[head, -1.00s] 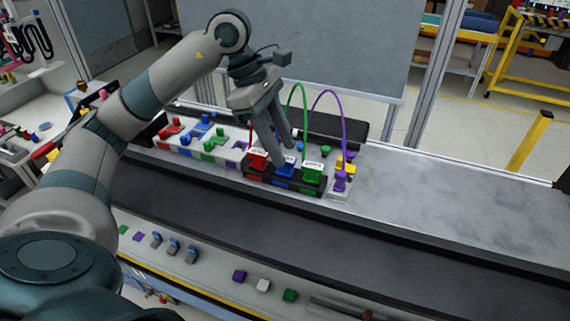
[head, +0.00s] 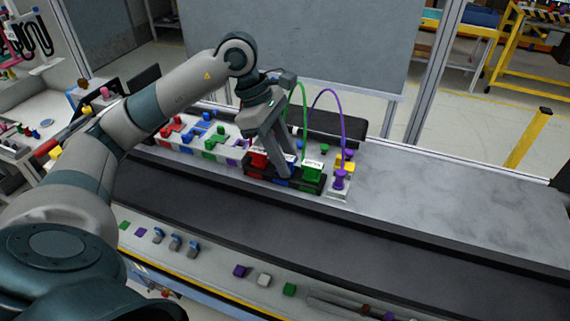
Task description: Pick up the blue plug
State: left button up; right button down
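The blue plug (head: 291,159) sits in the middle of a dark socket block, between a red plug (head: 258,160) and a green plug (head: 312,171). Most of the blue plug is hidden behind my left gripper's near finger; only a little blue and its pale label show. My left gripper (head: 288,165) reaches down from above with its fingers at the blue plug. The fingers look apart, one in front and one behind the plug. Whether they touch it is hidden. My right gripper is not in view.
A green cable (head: 304,100) and a purple cable (head: 341,115) arch close to the gripper's right. A purple plug (head: 340,179) stands beside the green one. Small coloured connectors (head: 208,143) lie on the left. The grey bench on the right (head: 440,195) is clear.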

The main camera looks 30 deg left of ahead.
aim_at(293, 158)
pick_arm(q)
jog(key=c, duration=0.5)
grip_shut()
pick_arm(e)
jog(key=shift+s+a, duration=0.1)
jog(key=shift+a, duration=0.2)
